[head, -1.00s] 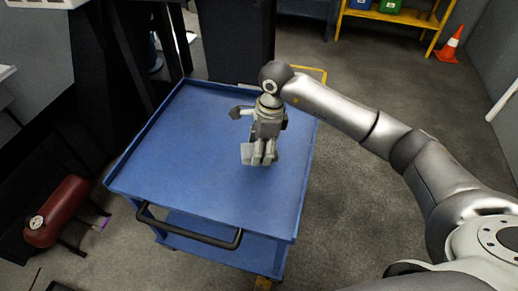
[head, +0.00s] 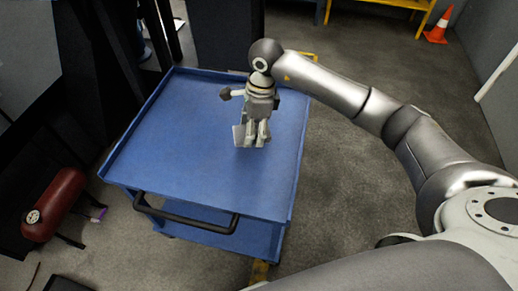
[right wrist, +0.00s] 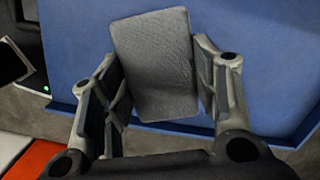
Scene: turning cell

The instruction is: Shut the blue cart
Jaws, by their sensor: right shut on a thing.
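The blue cart (head: 190,160) stands on the floor with a rimmed flat top, a lower shelf (head: 205,237) and a black bar handle (head: 184,219) on its near side. I see no door or drawer on it. My right gripper (head: 250,138) points down above the right half of the top. It is shut on a grey block (head: 239,136). In the right wrist view the block (right wrist: 153,65) sits between the two fingers, with the blue top behind it. Whether the block touches the top is unclear. My left gripper is out of view.
A red tank (head: 54,204) with a gauge lies left of the cart. Dark machinery stands behind and left. A yellow shelf frame (head: 395,15) and an orange cone (head: 440,27) are at the back right. The floor right of the cart is clear.

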